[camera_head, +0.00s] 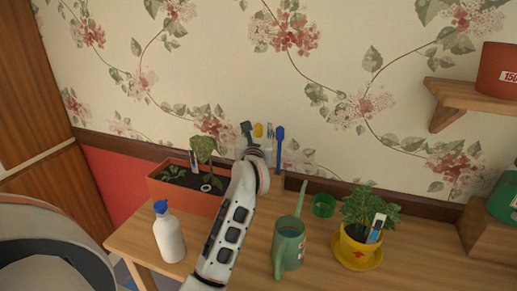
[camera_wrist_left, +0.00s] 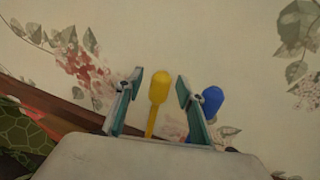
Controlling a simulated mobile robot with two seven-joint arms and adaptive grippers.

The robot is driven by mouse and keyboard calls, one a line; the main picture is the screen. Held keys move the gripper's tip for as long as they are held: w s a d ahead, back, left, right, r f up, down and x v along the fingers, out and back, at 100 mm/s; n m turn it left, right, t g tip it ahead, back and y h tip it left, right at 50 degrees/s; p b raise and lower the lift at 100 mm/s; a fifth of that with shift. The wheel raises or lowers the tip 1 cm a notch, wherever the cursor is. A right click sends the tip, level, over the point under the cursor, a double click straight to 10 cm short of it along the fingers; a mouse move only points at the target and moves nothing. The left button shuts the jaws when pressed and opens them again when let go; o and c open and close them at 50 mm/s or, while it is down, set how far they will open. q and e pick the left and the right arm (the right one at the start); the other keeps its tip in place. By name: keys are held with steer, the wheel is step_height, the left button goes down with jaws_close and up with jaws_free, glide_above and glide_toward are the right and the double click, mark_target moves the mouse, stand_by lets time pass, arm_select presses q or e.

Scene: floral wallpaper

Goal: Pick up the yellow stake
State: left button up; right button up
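The yellow stake (camera_head: 257,130) stands near the wall at the back of the table, just beyond my left wrist in the head view. In the left wrist view the yellow stake (camera_wrist_left: 158,92) has a rounded head and a thin stem. My left gripper (camera_wrist_left: 160,84) is open, with one finger on each side of the stake and gaps showing between them. In the head view my wrist hides much of the left gripper (camera_head: 257,142) and the lower stake. My right gripper is not in view.
A blue stake (camera_head: 280,135) stands just right of the yellow one; it shows outside the right finger in the wrist view (camera_wrist_left: 212,100). An orange planter (camera_head: 178,196), spray bottle (camera_head: 168,236), green watering can (camera_head: 288,246), green cup (camera_head: 323,206) and yellow flowerpot (camera_head: 356,250) crowd the wooden table (camera_head: 222,268).

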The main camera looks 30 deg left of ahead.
arm_select(q)
jaws_close()
